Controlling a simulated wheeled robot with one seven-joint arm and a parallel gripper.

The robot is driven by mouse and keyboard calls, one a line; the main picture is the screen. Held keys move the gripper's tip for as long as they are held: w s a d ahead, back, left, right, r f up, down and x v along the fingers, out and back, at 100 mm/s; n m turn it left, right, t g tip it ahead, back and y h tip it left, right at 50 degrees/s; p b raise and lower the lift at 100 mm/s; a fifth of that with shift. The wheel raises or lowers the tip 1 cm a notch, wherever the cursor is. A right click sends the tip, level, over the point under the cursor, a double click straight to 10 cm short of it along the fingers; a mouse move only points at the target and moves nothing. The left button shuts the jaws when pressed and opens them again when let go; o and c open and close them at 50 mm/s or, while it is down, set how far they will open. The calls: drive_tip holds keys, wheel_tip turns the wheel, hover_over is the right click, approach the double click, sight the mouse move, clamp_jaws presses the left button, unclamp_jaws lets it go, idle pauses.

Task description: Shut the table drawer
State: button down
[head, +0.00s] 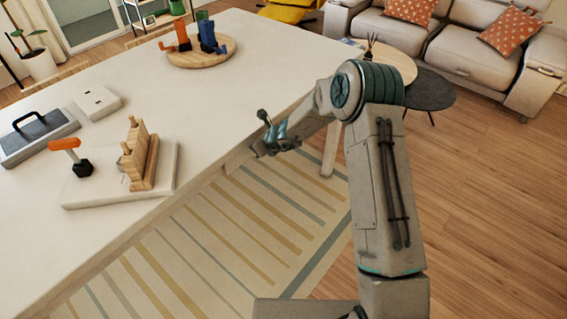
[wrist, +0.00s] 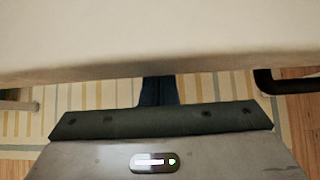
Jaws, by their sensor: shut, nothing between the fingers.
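The pale table (head: 130,75) fills the left and middle of the head view. My gripper (head: 258,150) is at its right-hand long edge, seen side-on and small. In the wrist view my gripper's dark fingers (wrist: 158,90) are together with nothing between them. They point toward the pale table edge (wrist: 160,40), which spans the top of that view and hides the fingertips. I cannot tell whether they touch the table.
A striped rug (head: 215,235) lies on the floor below the table edge. On the tabletop are a white board (head: 80,195) with a wooden rack and a round wooden tray (head: 205,58). A dark round side table (head: 430,90) and grey sofa (head: 480,45) stand beyond my arm.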

drive_tip(key=s+d+r+n+g+h+b, duration=0.1)
drive_tip(key=s+d+r+n, duration=0.6)
drive_tip(key=s+r, duration=0.3)
drive_tip(key=s+d+r+n+g, duration=0.1)
drive_tip(key=s+d+r+n, duration=0.55)
drive_tip(key=s+r, duration=0.4)
drive_tip(key=s+d+r+n+h, duration=0.1)
drive_tip(key=s+d+n+h, duration=0.2)
drive_tip(key=s+d+n, duration=0.3)
drive_tip(key=s+d+r+n+h, duration=0.2)
drive_tip(key=s+d+n, duration=0.4)
drive_tip(key=s, duration=0.5)
drive_tip(key=shift+s+d+r+g+h, duration=0.3)
drive_tip(key=shift+s+d+h, duration=0.1)
drive_tip(key=shift+d+h, duration=0.1)
